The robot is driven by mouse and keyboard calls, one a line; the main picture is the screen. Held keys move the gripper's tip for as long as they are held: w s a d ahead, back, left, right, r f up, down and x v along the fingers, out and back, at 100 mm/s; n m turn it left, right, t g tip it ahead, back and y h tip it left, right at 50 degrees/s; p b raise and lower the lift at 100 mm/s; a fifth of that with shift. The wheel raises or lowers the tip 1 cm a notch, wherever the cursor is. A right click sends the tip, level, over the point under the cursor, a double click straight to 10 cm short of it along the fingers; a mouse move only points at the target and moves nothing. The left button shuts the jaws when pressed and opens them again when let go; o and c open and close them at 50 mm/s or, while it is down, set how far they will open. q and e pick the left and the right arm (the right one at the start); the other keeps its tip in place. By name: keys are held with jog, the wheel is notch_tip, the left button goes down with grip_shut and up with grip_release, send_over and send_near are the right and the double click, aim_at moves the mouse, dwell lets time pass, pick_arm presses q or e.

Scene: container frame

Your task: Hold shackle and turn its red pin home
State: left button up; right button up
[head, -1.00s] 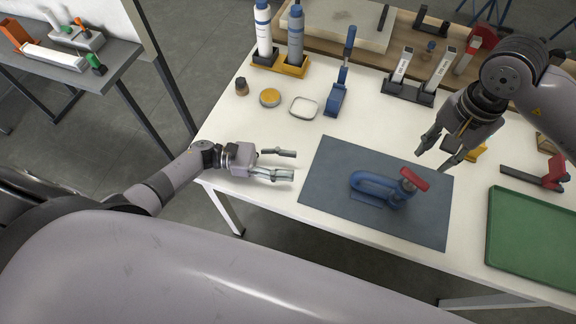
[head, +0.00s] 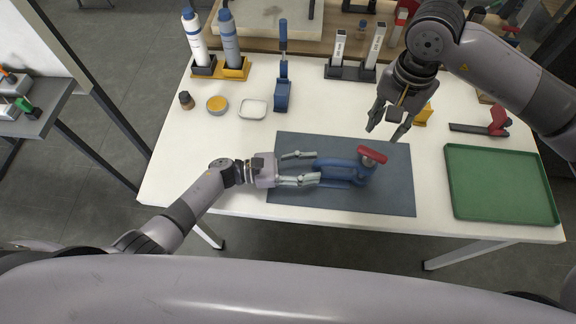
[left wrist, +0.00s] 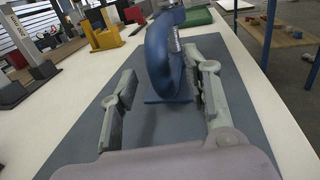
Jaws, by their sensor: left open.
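The blue shackle (head: 343,172) with its red pin handle (head: 373,155) lies on the dark grey-blue mat (head: 300,207). My left gripper (head: 306,168) is open at the shackle's rounded left end, with its fingers pointing right. In the left wrist view the shackle's bow (left wrist: 163,58) stands just ahead, between the open fingers (left wrist: 160,85). Whether a finger touches it I cannot tell. My right gripper (head: 386,131) is open and empty above the mat's far right edge, pointing down, apart from the pin. The pin's threaded part is hidden in the head view.
A green tray (head: 500,213) lies right of the mat. A blue upright tool (head: 283,95), a white dish (head: 253,117), a yellow-topped tin (head: 217,112) and bottles (head: 229,45) in a yellow stand are behind.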

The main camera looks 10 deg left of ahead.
pick_arm(q)
jog(key=shift+w+d, duration=0.2)
jog(key=shift+d, duration=0.9)
jog(key=shift+c, duration=0.4)
grip_shut()
